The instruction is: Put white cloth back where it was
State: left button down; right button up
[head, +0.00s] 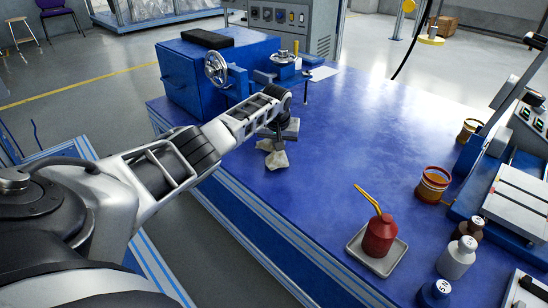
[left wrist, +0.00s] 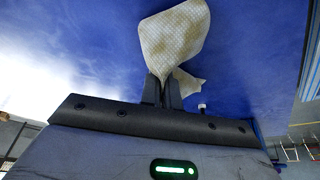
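The white cloth (head: 277,159) is a crumpled, cream-white piece at the tips of my left gripper (head: 280,144), near the left edge of the blue table (head: 350,130). In the left wrist view the two dark fingers (left wrist: 162,90) are close together and pinch the cloth (left wrist: 175,38), which spreads out beyond them with a fold to one side. I cannot tell whether the cloth touches the table top. My right gripper is in neither view.
A blue box with a handwheel (head: 215,68) stands at the table's far left. A red oil can (head: 380,236) sits on a grey tray (head: 359,238). The table's middle is clear.

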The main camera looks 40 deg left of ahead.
pick_arm(q)
jog(key=shift+w+d+f, duration=0.35)
jog(key=shift+w+d, duration=0.15)
jog(key=shift+d, duration=0.1)
jog(key=shift+w+d+f, duration=0.3)
jog(key=shift+w+d, duration=0.15)
jog(key=shift+d, duration=0.1)
jog(key=c, duration=1.2)
grip_release()
jog(key=shift+r, duration=0.1)
